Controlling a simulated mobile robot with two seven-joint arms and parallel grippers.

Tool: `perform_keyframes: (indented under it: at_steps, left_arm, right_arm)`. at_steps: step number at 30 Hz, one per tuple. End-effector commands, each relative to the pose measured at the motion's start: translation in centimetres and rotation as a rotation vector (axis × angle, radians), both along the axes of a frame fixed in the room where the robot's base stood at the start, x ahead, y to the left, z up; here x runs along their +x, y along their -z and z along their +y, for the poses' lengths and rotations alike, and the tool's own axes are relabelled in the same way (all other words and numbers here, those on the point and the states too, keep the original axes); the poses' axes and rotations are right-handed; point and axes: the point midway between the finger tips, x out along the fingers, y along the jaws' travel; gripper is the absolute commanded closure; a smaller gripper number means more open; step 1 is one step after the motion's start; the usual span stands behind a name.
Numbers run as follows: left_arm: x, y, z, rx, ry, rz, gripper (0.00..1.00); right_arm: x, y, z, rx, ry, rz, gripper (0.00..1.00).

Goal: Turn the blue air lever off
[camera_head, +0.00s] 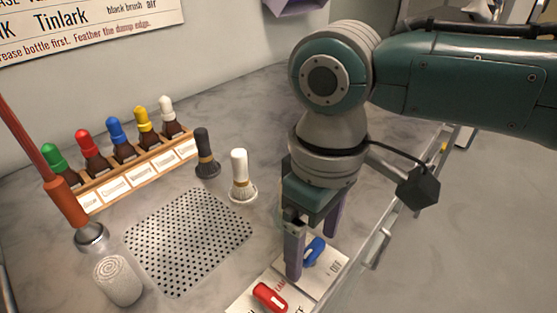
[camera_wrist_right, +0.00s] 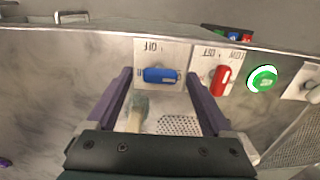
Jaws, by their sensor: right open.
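The blue air lever (camera_head: 314,251) sits on a white plate with printed labels, one reading OFF, near the table's front edge. It also shows in the right wrist view (camera_wrist_right: 160,75), lying across its plate between and just beyond my fingers. My right gripper (camera_head: 312,254) points down over this plate, open, with one finger on each side of the lever. In the right wrist view my right gripper (camera_wrist_right: 160,92) has nothing clamped between its fingers. Contact with the lever cannot be told. My left gripper is not in view.
A red lever (camera_head: 270,296) is beside the blue one; a green button (camera_wrist_right: 263,79) is beyond it. A perforated mat (camera_head: 188,240), white brush (camera_head: 241,177), dark brush (camera_head: 205,153), rolled towel (camera_head: 118,281) and rack of dropper bottles (camera_head: 140,170) stand on the marble top.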

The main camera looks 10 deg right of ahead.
Motion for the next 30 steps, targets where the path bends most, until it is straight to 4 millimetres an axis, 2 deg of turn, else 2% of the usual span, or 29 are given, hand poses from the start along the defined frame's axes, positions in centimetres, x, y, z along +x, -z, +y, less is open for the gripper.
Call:
perform_keyframes:
  at_steps: [2, 24, 30]
  left_arm:
    - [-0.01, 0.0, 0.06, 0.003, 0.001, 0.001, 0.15]
    - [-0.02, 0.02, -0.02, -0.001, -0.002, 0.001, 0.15]
    - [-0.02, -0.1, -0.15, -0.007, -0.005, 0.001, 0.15]
  right_arm:
    - [0.0, -0.02, 0.02, 0.0, 0.0, 0.0, 0.16]
    - [0.0, -0.07, 0.04, 0.001, 0.0, 0.0, 0.99]
    - [0.0, -0.11, 0.05, 0.001, -0.009, 0.0, 1.0]
